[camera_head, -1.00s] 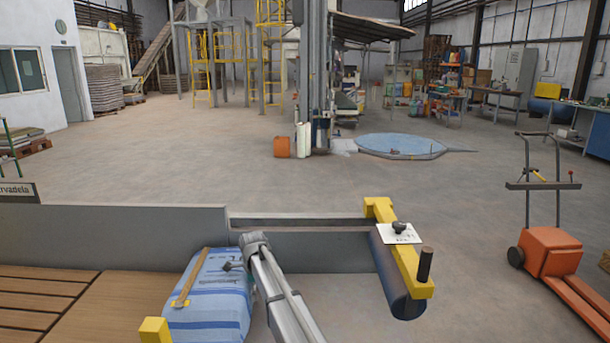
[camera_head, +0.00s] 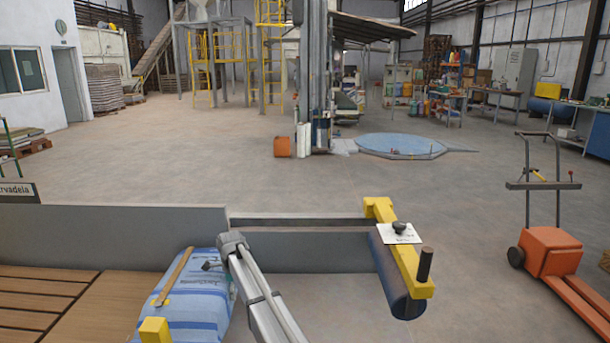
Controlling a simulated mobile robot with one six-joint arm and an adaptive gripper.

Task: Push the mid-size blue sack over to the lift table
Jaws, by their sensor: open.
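The blue sack (camera_head: 196,312), with white bands and printed lettering, lies at the lower middle, its lower part cut off by the frame edge. A tan strip (camera_head: 173,277) lies slanted across its top. My grey arm (camera_head: 262,300) rises from the bottom edge along the sack's right side, ending in view at a joint by its far right corner. My gripper's fingers do not show, so contact with the sack cannot be told. A wooden slatted deck (camera_head: 40,312) and plainer boards (camera_head: 112,308) lie left of the sack; which part is the lift table is unclear.
A grey side wall (camera_head: 110,232) runs behind the deck and sack. A yellow bracket (camera_head: 410,262) and dark blue roller (camera_head: 392,285) stand to the right. An orange pallet truck (camera_head: 550,252) is at far right.

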